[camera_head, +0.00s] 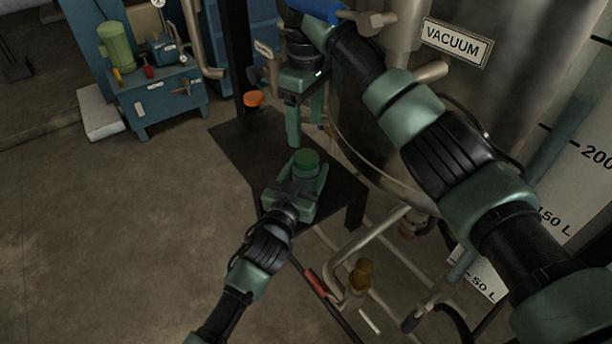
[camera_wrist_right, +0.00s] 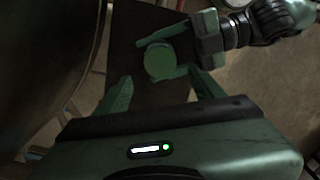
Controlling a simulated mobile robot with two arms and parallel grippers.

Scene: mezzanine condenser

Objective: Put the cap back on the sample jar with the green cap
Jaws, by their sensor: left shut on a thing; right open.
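The sample jar's green cap (camera_head: 306,160) shows as a round green top between the fingers of my left gripper (camera_head: 305,170), above the dark stand. The jar below it is mostly hidden by the fingers, and I cannot tell if the cap is fully seated. My left gripper is shut on the sample jar. My right gripper (camera_head: 307,133) is open and empty, above and behind the cap with its fingers pointing down. In the right wrist view the cap (camera_wrist_right: 159,62) lies ahead, between and beyond my right fingers, apart from them.
A dark platform (camera_head: 240,142) lies beneath both grippers. The large steel vessel (camera_head: 480,100) with a VACUUM sign stands close on the right. An orange round part (camera_head: 254,98) is by the black post. Pipes and a brass-coloured fitting (camera_head: 361,273) are below right. Floor at left is clear.

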